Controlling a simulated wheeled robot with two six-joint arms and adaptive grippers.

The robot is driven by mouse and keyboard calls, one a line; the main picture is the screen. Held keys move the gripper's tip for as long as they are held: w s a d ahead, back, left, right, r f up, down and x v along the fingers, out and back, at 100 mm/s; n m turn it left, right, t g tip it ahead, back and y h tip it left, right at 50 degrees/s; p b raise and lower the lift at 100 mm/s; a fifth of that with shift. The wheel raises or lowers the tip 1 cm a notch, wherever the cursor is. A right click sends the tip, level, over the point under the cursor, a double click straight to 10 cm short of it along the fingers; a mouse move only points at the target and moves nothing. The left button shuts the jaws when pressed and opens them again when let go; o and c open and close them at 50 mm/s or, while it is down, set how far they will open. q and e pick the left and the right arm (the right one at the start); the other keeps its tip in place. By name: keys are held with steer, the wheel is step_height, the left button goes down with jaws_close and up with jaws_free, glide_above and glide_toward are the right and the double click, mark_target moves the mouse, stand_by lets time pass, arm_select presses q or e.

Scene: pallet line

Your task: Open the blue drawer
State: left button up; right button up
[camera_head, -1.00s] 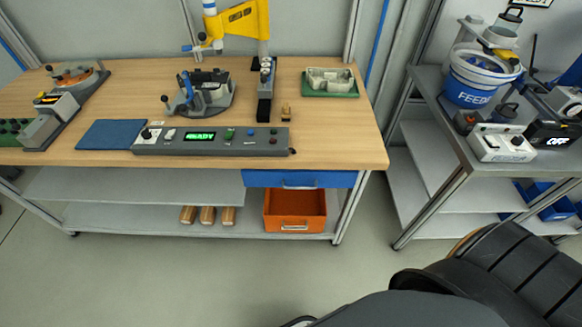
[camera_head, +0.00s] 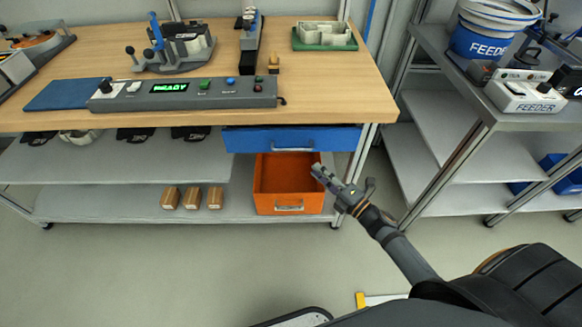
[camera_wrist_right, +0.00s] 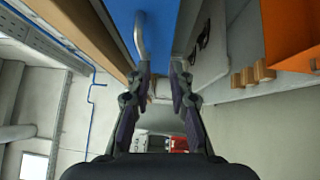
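The blue drawer (camera_head: 250,139) sits shut under the right part of the wooden tabletop, with a pale bar handle (camera_head: 291,150) on its front. My right gripper (camera_head: 322,172) is below and slightly right of the handle in the head view, apart from it. In the right wrist view the drawer front (camera_wrist_right: 172,18) is at the top and the handle (camera_wrist_right: 139,38) is just beyond the left fingertip. The fingers (camera_wrist_right: 158,72) stand apart with nothing between them. My left gripper is not in view.
An orange bin (camera_head: 290,205) stands on the lower shelf under the drawer, close to my right gripper. Several wooden blocks (camera_head: 192,198) lie left of it. A control panel (camera_head: 185,94) is on the tabletop (camera_head: 345,85). A metal side table (camera_head: 455,90) stands right.

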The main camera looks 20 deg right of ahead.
mark_target(291, 150)
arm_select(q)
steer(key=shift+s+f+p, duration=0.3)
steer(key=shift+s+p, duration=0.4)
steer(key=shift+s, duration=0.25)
arm_select(e)
steer(key=shift+n+y, duration=0.8)
steer(key=shift+n, duration=0.1)
steer(key=shift+s+a+r+x, duration=0.15)
steer(key=shift+r+x, duration=0.2)
steer(key=shift+x, duration=1.5)
steer(key=shift+s+a+r+x, duration=0.2)
steer(key=shift+r+x, duration=0.2)
steer(key=shift+x, duration=1.5)
steer(key=shift+s+a+r+x, duration=0.15)
steer(key=shift+r+x, duration=0.2)
steer(key=shift+x, duration=1.5)
jaws_close()
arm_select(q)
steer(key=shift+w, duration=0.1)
